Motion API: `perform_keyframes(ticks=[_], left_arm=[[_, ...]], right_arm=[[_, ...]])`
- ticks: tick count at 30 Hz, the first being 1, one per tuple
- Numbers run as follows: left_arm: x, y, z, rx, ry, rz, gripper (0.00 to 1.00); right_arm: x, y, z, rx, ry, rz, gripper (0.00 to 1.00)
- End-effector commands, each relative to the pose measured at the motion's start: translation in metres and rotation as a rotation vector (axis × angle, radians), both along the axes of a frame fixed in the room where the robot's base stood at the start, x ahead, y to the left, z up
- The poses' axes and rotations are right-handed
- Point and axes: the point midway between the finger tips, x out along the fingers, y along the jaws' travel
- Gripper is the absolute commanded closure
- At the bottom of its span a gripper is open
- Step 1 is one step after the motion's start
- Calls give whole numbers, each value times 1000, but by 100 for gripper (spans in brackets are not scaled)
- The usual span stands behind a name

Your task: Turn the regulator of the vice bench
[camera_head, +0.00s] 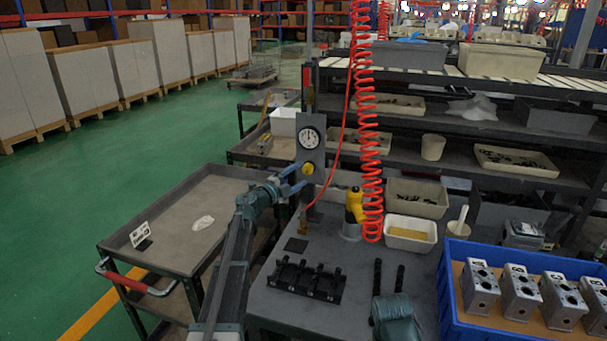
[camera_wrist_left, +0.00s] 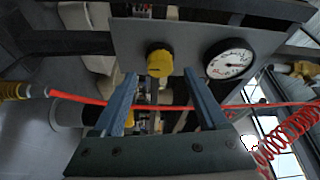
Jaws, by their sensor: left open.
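The regulator is a yellow knob (camera_head: 308,168) on a grey upright panel (camera_head: 313,150) at the back of the vice bench (camera_head: 345,258). A round white gauge (camera_head: 309,138) sits above it. My left gripper (camera_head: 301,176) is open in front of the panel, its blue fingers pointing at the knob. In the left wrist view, the knob (camera_wrist_left: 159,63) shows between and just beyond the fingertips (camera_wrist_left: 160,74), apparently untouched, with the gauge (camera_wrist_left: 229,60) to its right. My right gripper (camera_head: 389,274) is low on the bench, its dark fingers apart and empty.
A red coiled hose (camera_head: 370,130) hangs right of the panel. A black fixture (camera_head: 306,280) lies on the bench. A blue crate (camera_head: 452,290) with several metal valve blocks (camera_head: 520,292) stands at right. A grey cart (camera_head: 180,205) stands at left.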

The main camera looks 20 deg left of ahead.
Motion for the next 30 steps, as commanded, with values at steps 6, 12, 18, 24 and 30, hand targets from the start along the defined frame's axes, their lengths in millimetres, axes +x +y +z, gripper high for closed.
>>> perform_keyframes(ticks=[6, 12, 18, 24, 30], left_arm=[[-50, 21, -3, 0, 0, 3, 25], [-80, 34, -4, 0, 0, 1, 25], [-95, 42, -5, 0, 0, 1, 25], [-98, 44, -5, 0, 0, 0, 25], [-98, 44, -5, 0, 0, 0, 25]], right_arm=[[0, 0, -3, 0, 0, 0, 50], [0, 0, -4, 0, 0, 0, 50], [0, 0, -5, 0, 0, 0, 50], [0, 0, -5, 0, 0, 0, 50], [0, 0, -5, 0, 0, 0, 50]])
